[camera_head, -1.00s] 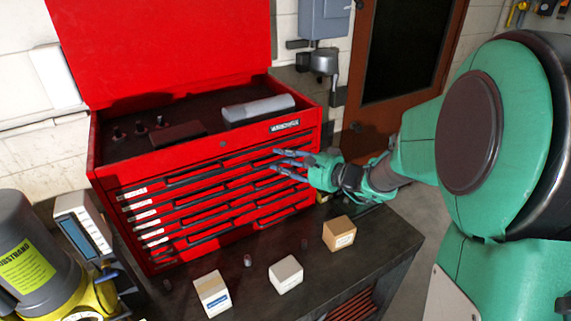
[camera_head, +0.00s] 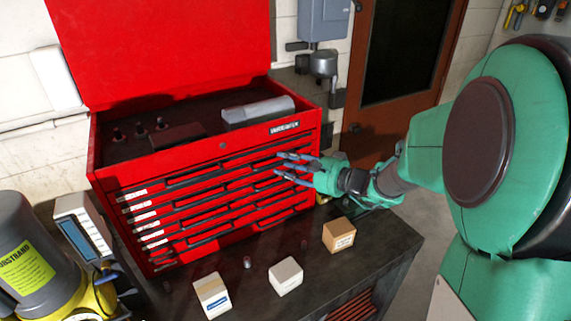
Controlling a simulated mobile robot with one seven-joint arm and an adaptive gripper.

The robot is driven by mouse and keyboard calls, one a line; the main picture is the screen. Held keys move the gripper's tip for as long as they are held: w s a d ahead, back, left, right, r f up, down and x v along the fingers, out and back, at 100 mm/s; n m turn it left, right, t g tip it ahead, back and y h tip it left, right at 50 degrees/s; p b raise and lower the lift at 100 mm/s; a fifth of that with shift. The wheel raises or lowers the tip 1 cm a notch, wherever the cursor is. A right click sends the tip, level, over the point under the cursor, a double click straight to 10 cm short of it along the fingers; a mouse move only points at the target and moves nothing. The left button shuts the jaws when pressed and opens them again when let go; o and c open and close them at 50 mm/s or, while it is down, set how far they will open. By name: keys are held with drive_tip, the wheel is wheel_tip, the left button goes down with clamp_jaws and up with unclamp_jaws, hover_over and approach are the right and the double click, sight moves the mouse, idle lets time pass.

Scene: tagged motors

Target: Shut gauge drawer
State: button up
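The red tool chest (camera_head: 222,147) stands on the dark workbench with its lid up. Its front has several labelled drawers (camera_head: 215,200) with dark handle slots. The labels are too small to read, so I cannot tell which is the gauge drawer. No drawer clearly stands far out; a small gap would be hard to see. My gripper (camera_head: 277,163) is at the right part of the chest front, by the upper drawers. Its two fingers are apart with nothing between them. They point left at the drawer fronts, and I cannot tell whether they touch.
Three small boxes stand on the workbench (camera_head: 385,245): a white one (camera_head: 212,296), another white one (camera_head: 286,276) and a brown one (camera_head: 339,235). A grey and yellow machine (camera_head: 35,260) is at the lower left. A grey case (camera_head: 258,110) lies in the chest top.

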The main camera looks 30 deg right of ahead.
drive_tip(key=shift+v, duration=2.85)
drive_tip(key=shift+r, duration=0.1)
drive_tip(key=shift+a, duration=0.1)
drive_tip(key=s+a+f+n+g+y, duration=0.1)
drive_tip(key=s+a+n+g, duration=0.35)
drive_tip(key=a, duration=0.55)
drive_tip(key=s+a+n+g, duration=0.3)
drive_tip(key=s+a+g, duration=0.15)
drive_tip(key=a, duration=0.55)
drive_tip(key=s+d+r+n+h, duration=0.2)
drive_tip(key=s+r+n+h, duration=0.2)
drive_tip(key=s, duration=0.7)
drive_tip(key=shift+n+h, duration=1.35)
drive_tip(key=shift+h, duration=0.25)
